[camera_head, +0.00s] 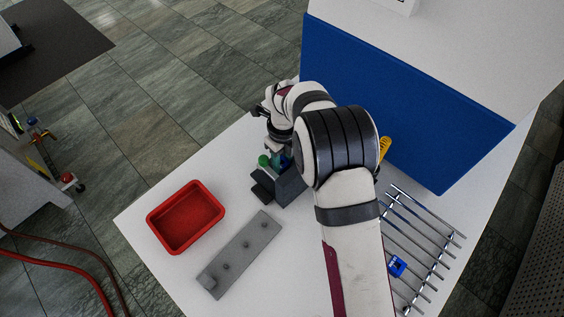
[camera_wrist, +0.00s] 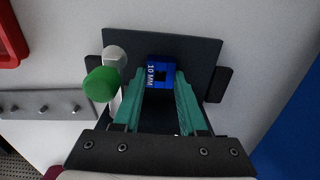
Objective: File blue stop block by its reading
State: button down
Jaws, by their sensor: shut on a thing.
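A blue block (camera_wrist: 161,66) with the white marking "10 MM" and a dark square opening sits between the teal fingers of my gripper (camera_wrist: 160,98). My gripper is shut on it, in front of a dark grey upright plate (camera_wrist: 190,47). I cannot tell whether the block touches the plate. In the head view my gripper (camera_head: 276,150) is over the dark grey press (camera_head: 289,187), which my arm partly hides. A green knob (camera_wrist: 102,84) is left of the fingers. Another blue block (camera_head: 397,266) with white marking lies on the wire rack (camera_head: 423,236).
A red tray (camera_head: 186,246) stands empty at the table's left. Table front left is clear.

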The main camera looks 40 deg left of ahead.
notch_tip(320, 180, up, 10)
jog(key=s+d+f+n, duration=0.1)
jog(key=s+d+n, duration=0.2)
jog(key=s+n, duration=0.6)
jog(key=s+d+f+n, duration=0.1)
jog(key=s+d+n, duration=0.3)
jog(key=s+n, duration=0.6)
jog(key=shift+s+d, duration=0.25)
jog(key=shift+s, duration=0.4)
jog(key=shift+f, duration=2.95)
jog(key=shift+f, duration=0.9)
jog(key=shift+c, duration=1.9)
grip_release()
